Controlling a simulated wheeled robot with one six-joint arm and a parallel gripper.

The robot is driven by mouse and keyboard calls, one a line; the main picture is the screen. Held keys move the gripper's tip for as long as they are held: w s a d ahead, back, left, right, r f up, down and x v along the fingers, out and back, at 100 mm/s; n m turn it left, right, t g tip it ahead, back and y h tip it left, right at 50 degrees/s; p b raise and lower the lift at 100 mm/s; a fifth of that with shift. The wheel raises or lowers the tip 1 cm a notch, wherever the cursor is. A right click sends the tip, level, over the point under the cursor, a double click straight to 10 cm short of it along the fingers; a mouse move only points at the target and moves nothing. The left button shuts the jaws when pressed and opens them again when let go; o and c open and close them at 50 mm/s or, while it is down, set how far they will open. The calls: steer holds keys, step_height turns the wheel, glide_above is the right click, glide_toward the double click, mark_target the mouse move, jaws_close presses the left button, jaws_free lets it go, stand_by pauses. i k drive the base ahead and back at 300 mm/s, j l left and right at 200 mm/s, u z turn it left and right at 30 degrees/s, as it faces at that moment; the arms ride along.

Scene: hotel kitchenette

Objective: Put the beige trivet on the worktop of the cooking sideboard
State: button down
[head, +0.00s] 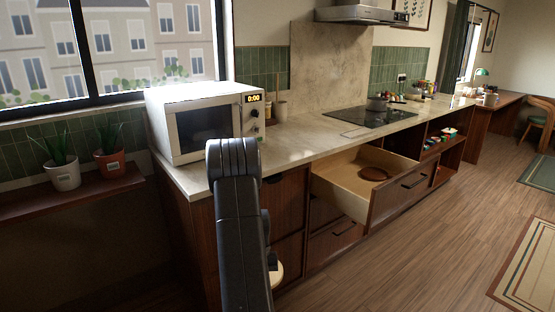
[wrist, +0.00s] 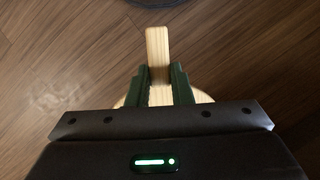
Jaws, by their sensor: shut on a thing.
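My gripper (wrist: 159,72) is shut on the handle of the beige trivet (wrist: 157,45), a pale wooden piece whose rounded edge shows on both sides behind the green fingers. The trivet is over the wooden floor in the wrist view. In the head view a rounded beige part of the trivet (head: 277,273) shows low beside my dark arm, which hides most of it and the gripper. The cooking sideboard (head: 290,200) has a pale stone worktop (head: 297,139), which lies above and behind the trivet in the picture.
A white microwave (head: 203,122) stands on the worktop's left end, with a black hob (head: 370,117) further right. Potted plants (head: 62,172) stand on a left shelf.

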mark_target(299, 135)
steer(key=i+l+u, duration=0.15)
steer(key=l, duration=0.25)
steer(key=i+l+u, duration=0.15)
steer(key=l, duration=0.3)
steer(key=i+l+u, duration=0.1)
steer(key=l, duration=0.35)
